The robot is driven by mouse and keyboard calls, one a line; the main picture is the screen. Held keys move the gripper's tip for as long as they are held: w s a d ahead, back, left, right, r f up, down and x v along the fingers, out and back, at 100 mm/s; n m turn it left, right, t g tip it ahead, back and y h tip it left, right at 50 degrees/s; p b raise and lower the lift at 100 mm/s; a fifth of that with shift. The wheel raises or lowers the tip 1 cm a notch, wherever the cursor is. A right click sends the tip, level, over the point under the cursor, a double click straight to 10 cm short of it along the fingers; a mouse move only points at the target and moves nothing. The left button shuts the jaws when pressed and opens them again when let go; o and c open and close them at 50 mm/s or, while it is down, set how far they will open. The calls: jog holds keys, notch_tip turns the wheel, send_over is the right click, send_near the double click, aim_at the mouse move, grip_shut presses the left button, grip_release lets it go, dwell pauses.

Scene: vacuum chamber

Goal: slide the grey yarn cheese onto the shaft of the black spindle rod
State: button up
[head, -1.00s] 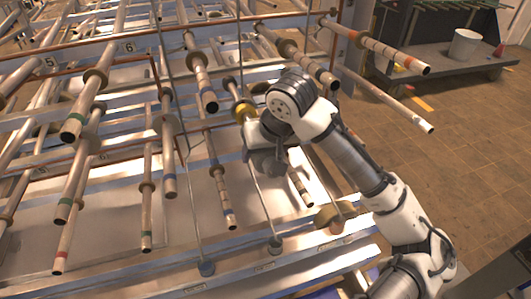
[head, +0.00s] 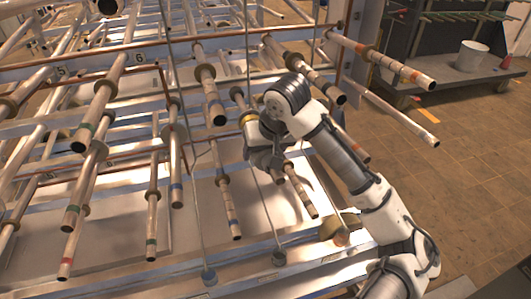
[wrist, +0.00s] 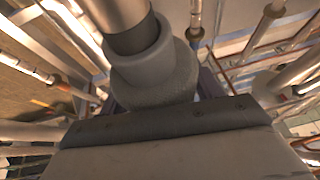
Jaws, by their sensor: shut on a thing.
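In the wrist view the grey yarn cheese (wrist: 160,82) is a thick matte ring with a narrower grey collar. It sits against the wide dark jaw of my gripper (wrist: 165,122), which is shut on it. A metallic rod with a dark band, likely the black spindle rod (wrist: 118,14), comes from the top of the wrist view to the collar. Its end looks to be at or inside the collar's mouth; how deep is hidden. In the head view my gripper (head: 268,156) is among the rack's rods, and I cannot make out the cheese clearly there.
Open tiled floor (head: 475,160) is at right.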

jog(key=shift+w+a, duration=0.1)
jog(key=shift+w, duration=0.1)
jog(key=o, duration=1.3)
jog(key=b+v, duration=0.2)
jog(key=v, duration=1.1)
jog(key=shift+s+r, duration=0.1)
jog(key=shift+r, duration=0.3)
